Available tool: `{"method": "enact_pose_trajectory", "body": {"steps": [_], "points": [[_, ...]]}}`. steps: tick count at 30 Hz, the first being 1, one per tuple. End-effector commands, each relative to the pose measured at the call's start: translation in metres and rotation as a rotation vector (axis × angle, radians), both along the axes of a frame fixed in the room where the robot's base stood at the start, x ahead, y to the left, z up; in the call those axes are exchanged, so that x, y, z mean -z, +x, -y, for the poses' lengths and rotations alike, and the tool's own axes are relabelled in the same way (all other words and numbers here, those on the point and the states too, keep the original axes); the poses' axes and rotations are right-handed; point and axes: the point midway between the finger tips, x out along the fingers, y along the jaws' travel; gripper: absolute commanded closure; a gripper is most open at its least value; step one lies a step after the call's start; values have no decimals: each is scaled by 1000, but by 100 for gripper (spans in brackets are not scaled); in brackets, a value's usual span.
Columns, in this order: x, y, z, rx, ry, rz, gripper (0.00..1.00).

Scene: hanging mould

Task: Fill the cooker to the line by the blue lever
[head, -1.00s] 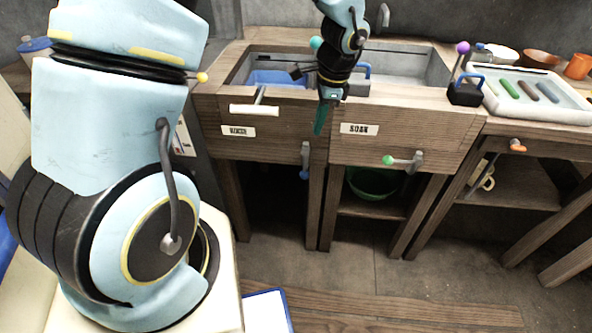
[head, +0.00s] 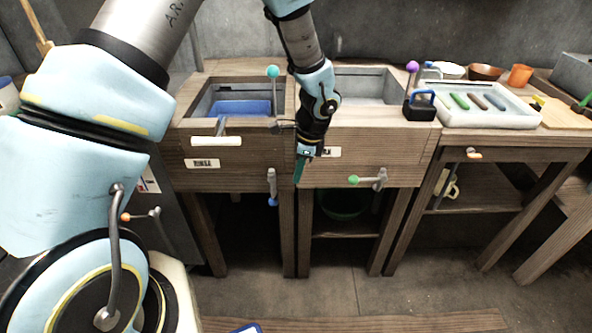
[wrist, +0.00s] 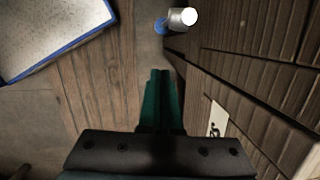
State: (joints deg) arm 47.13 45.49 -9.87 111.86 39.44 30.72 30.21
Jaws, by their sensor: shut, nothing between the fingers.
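The blue lever (head: 272,187) is a grey handle with a blue knob, hanging down on the front of the wooden sink unit between the two basins. It also shows at the top of the wrist view (wrist: 182,18). My gripper (head: 299,172), with dark green fingers, is shut and empty. It points down in front of the panel, right of the blue lever and slightly above its knob, apart from it. In the wrist view the closed fingertips (wrist: 160,75) are below the lever in the picture. I cannot identify the cooker or its line.
A green-knobbed lever (head: 367,180) juts out right of my gripper. The rinse basin holds a blue tub (head: 240,107). A teal-knobbed lever (head: 273,90) and a purple-knobbed lever (head: 412,78) stand up. A white tray (head: 485,116) sits right. An orange-knobbed lever (head: 140,215) is left.

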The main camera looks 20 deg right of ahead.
Motion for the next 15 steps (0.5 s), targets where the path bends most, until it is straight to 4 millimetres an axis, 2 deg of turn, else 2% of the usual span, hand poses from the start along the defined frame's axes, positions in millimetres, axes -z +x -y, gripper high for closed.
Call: {"method": "enact_pose_trajectory", "body": {"steps": [3,9,15], "points": [[26,3,-5,0,4,-3,100],[65,9,-10,1,3,-2,100],[77,23,-31,-2,2,-1,100]]}}
